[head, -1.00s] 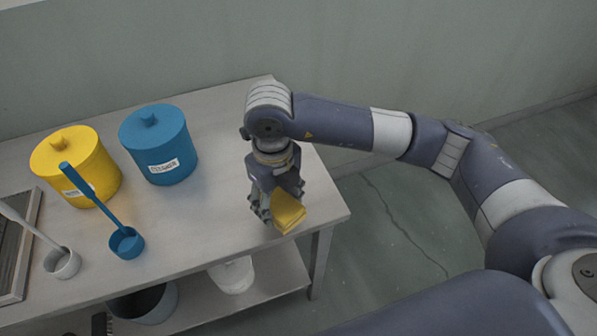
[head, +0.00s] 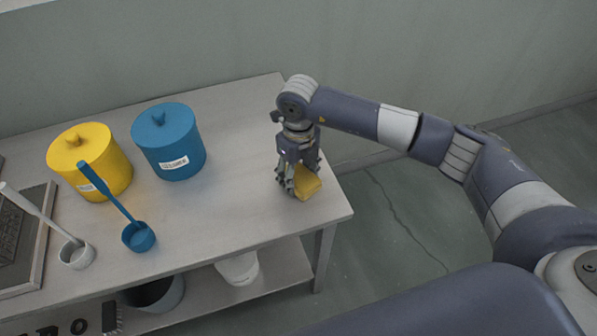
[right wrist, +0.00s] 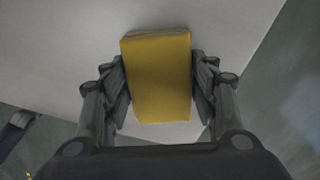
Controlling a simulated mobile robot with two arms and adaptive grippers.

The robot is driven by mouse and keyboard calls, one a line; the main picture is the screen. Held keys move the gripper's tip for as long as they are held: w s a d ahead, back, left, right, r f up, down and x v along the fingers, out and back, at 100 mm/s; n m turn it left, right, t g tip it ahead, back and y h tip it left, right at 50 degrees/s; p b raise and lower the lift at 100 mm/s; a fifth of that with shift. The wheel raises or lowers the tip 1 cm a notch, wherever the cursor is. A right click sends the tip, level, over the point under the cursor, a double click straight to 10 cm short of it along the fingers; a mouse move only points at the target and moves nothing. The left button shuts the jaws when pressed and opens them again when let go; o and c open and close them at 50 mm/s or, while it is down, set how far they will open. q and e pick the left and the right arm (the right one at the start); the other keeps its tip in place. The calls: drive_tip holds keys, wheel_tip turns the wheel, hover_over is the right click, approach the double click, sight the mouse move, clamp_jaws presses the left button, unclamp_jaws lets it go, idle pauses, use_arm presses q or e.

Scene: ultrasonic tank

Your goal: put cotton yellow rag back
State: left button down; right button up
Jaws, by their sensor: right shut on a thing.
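The yellow rag (head: 309,188) is a small folded yellow block at the right end of the grey table (head: 240,215). My right gripper (head: 302,186) points down and is shut on it. In the right wrist view the rag (right wrist: 158,78) sits between the two fingers of the gripper (right wrist: 160,85), with the pale table top behind it. The rag is at or just above the table top; I cannot tell whether it touches. My left gripper is not in view.
A yellow lidded pot (head: 104,170) and a blue lidded pot (head: 170,145) stand at the back left. A blue ladle (head: 138,237) and a white ladle (head: 77,255) stand in front of them. A dark tray (head: 22,240) lies far left. A white container (head: 238,268) is on the lower shelf.

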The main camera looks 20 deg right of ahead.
sight(298, 174)
drive_tip(key=shift+f, duration=0.15)
drive_tip(key=o, duration=1)
drive_tip(key=shift+o, duration=0.2)
drive_tip(key=shift+r, duration=0.35)
wheel_tip(298, 174, up, 12)
drive_tip(key=b, duration=0.2)
drive_tip(key=shift+f, duration=0.2)
